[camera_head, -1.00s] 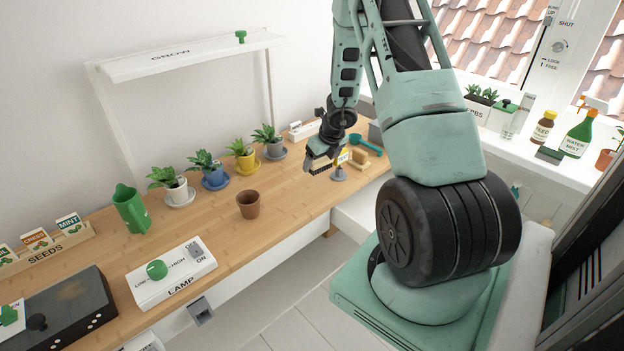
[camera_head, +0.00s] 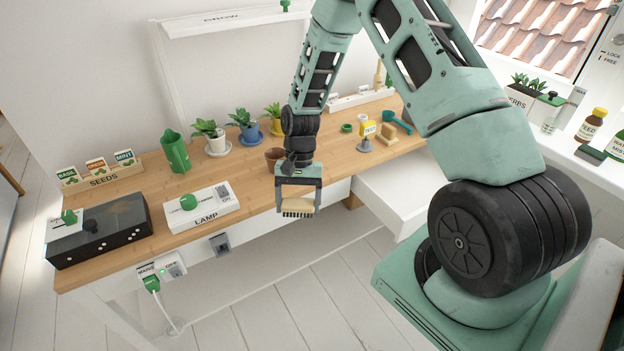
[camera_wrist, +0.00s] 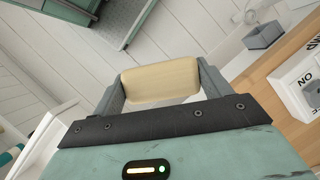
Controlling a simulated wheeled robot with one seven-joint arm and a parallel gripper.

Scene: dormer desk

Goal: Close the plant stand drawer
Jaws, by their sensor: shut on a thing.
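My gripper (camera_head: 298,187) hangs in front of the desk's front edge in the head view. It is shut on a brush (camera_head: 296,207) with a pale wooden back and dark bristles pointing down. In the wrist view the pale back (camera_wrist: 160,80) sits between the two fingers. A white drawer (camera_head: 392,205) stands pulled out under the desk's right end, to the right of my gripper and apart from it. I cannot tell whether this is the plant stand drawer. My arm hides part of its right side.
A socket box (camera_head: 162,270) with a green plug hangs on the front left.

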